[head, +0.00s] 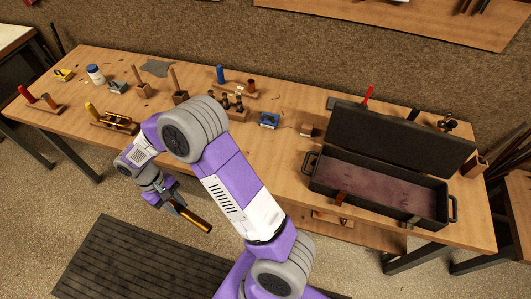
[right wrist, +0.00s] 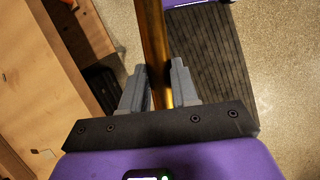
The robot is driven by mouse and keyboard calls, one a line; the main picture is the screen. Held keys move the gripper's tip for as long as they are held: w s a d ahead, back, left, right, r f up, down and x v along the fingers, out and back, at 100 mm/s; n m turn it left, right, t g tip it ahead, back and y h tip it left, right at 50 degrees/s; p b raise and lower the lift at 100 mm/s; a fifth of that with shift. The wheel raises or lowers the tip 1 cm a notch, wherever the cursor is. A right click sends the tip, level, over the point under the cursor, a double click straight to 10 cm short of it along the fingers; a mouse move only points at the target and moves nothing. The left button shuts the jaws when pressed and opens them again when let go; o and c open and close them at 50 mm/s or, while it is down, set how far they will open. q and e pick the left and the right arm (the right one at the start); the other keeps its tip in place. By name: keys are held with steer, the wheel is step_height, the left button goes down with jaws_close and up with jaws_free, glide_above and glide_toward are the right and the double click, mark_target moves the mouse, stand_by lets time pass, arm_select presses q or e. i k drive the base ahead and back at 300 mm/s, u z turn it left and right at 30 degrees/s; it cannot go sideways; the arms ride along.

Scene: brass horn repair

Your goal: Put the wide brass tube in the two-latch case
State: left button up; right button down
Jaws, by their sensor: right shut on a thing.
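My right gripper (head: 174,206) is shut on the brass tube (head: 195,218), in front of the bench and above the floor. In the right wrist view the tube (right wrist: 154,35) runs up between the two grey fingers of the gripper (right wrist: 160,70). The two-latch case (head: 318,181) stands on the right part of the bench with its dark lid raised at the back. Its reddish-purple inside looks empty. Two latches show on its front and a handle at each end. My left gripper is not in view.
The wooden bench (head: 270,165) carries wooden holders with tools, a brass piece on a stand (head: 110,117), a white jar (head: 95,74) and a blue device (head: 268,119) left of the case. A dark ribbed mat (head: 120,265) lies on the floor, which is otherwise clear here.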

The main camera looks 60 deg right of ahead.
mark_target(383, 194)
steer(key=z, duration=0.05)
steer(key=k, duration=1.5)
steer(key=z, duration=1.05)
steer(key=k, duration=0.25)
steer(key=z, duration=0.35)
steer(key=i, duration=1.4)
